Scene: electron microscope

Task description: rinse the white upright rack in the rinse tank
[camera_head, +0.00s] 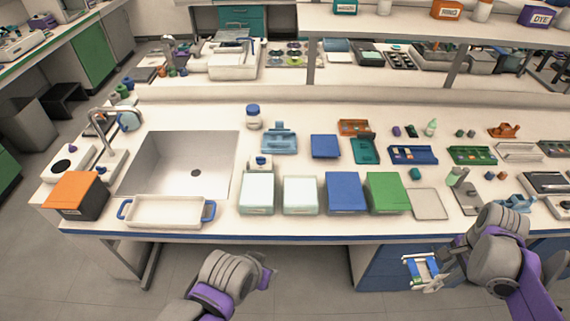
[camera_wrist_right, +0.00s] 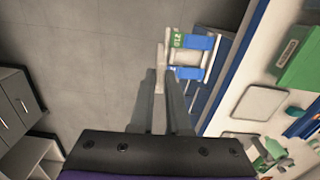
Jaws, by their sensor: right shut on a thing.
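The white upright rack (camera_head: 421,270) is a small open white frame holding blue and green pieces. My right gripper (camera_head: 444,278) is shut on it and holds it in the air in front of the bench's front edge. In the right wrist view, the rack (camera_wrist_right: 188,64) hangs beyond the fingertips of my right gripper (camera_wrist_right: 163,78), over the floor.
Blue (camera_head: 346,192) and green (camera_head: 387,193) boxes stand right of the pale tanks. A sink (camera_head: 195,160), a white blue-handled tray (camera_head: 165,211) and an orange-topped box (camera_head: 78,193) are at left. Trays and small items crowd the right. The bench's front edge (camera_head: 300,239) lies beyond the grippers.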

